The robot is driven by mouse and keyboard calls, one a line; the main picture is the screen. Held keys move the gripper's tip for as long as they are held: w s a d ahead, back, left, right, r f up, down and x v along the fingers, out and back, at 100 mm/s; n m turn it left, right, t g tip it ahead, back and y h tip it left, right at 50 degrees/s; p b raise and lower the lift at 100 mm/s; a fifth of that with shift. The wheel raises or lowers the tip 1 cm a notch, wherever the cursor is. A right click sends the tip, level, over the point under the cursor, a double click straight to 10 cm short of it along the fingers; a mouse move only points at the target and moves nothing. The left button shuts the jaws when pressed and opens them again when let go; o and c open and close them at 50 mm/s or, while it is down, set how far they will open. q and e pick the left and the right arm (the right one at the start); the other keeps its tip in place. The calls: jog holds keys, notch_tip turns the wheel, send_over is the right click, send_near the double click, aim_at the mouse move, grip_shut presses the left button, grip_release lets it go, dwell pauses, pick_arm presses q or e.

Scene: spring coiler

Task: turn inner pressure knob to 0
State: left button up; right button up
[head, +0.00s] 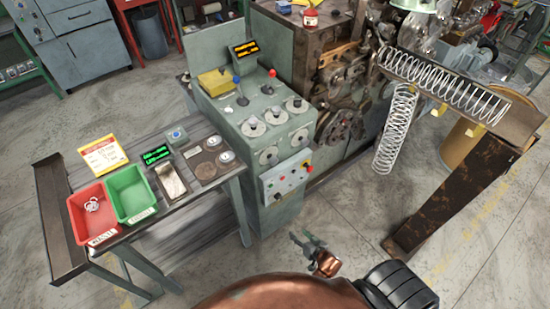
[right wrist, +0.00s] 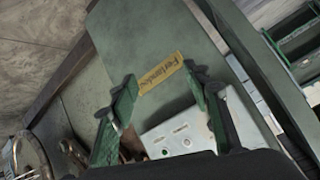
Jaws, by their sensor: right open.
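The green-grey control console (head: 225,110) stands at the middle of the head view, with several round dial knobs (head: 253,127) on its sloped face. Their labels are too small to read, so I cannot tell which one is the inner pressure knob or where it points. My right gripper (head: 305,239) is open and empty, in front of and below the console, apart from the knobs. In the right wrist view its two fingers (right wrist: 160,76) are spread, with a yellow label on a green surface beyond them. My left gripper is not in view.
A white switch box (head: 286,178) juts from the console's lower front; a white panel also shows in the right wrist view (right wrist: 182,134). Left is a bench with red (head: 75,222) and green (head: 119,207) bins. Right is a chute (head: 520,125) with springs. Floor in front is clear.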

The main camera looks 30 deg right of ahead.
jog(key=w+r+m+t+p, duration=0.15)
jog(key=w+r, duration=0.25)
jog(key=r, duration=0.5)
jog(key=w+r+t, duration=0.3)
jog(key=w+r, duration=0.2)
jog(key=r, duration=0.5)
jog(key=t+y+p, duration=0.2)
jog(key=t, duration=0.1)
send_near(275, 163)
jog(key=w, duration=0.4)
jog(key=shift+m, duration=0.55)
jog(key=w, duration=0.4)
jog(key=w+b, duration=0.1)
jog(key=w, duration=0.1)
jog(key=shift+w+a+r, duration=0.15)
jog(key=shift+w+a, duration=0.25)
jog(key=shift+c, duration=0.6)
jog(key=c, duration=1)
jog(key=shift+c, duration=0.2)
